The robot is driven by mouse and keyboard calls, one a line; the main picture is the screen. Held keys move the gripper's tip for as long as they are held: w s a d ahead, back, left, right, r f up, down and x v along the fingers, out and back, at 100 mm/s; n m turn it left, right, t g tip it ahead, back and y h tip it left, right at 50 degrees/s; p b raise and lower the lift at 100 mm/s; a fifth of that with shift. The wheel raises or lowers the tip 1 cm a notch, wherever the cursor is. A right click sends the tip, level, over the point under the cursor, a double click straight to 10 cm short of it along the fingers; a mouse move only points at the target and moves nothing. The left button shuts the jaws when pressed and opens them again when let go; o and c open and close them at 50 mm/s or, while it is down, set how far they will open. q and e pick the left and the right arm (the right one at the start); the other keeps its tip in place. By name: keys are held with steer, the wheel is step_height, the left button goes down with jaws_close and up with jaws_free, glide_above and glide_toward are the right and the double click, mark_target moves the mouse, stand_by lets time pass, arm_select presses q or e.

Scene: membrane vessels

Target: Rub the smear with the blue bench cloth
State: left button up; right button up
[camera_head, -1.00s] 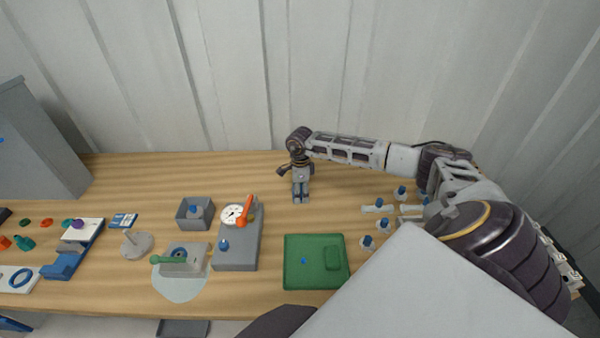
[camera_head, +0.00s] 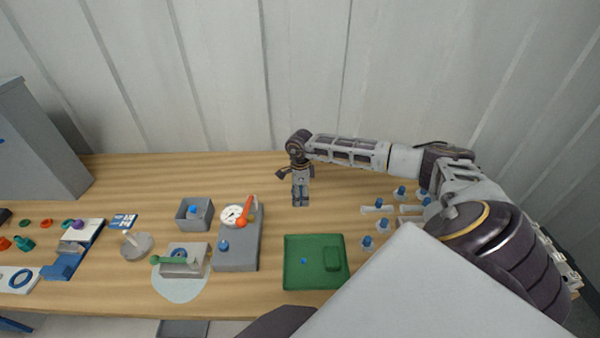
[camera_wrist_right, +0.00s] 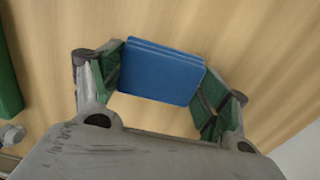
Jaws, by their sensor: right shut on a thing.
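My right gripper (camera_head: 300,203) points down over the back middle of the wooden bench. In the right wrist view it is shut on the blue bench cloth (camera_wrist_right: 161,73), a folded, layered blue pad held between the green-padded fingers. The bench surface shows right behind the cloth; I cannot tell whether it touches. In the head view the cloth is too small to make out clearly. I cannot make out a smear on the wood near the gripper; the cloth and fingers may hide it. My left gripper is not in view.
A green tray (camera_head: 292,280) lies in front of the gripper. A grey block with a dial (camera_head: 238,256) and a grey box (camera_head: 183,222) stand left. A pale rounded patch (camera_head: 180,292) lies at the front. Several blue-topped pieces stand right. The wood around the gripper is clear.

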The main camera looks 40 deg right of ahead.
steer(key=shift+f, duration=0.1)
steer(key=shift+w+d+b, duration=1.05)
steer(key=shift+w+b, duration=0.1)
steer(key=shift+w, duration=0.15)
steer(key=shift+w+d, duration=0.25)
steer(key=shift+w+d+b, duration=0.1)
steer(key=shift+w+b, duration=0.05)
steer(key=shift+b, duration=0.15)
steer(key=shift+w+d+b, duration=0.55)
steer(key=shift+w+b, duration=0.1)
steer(key=shift+b, duration=0.05)
steer(key=shift+w+d+b, duration=0.6)
steer(key=shift+w, duration=0.05)
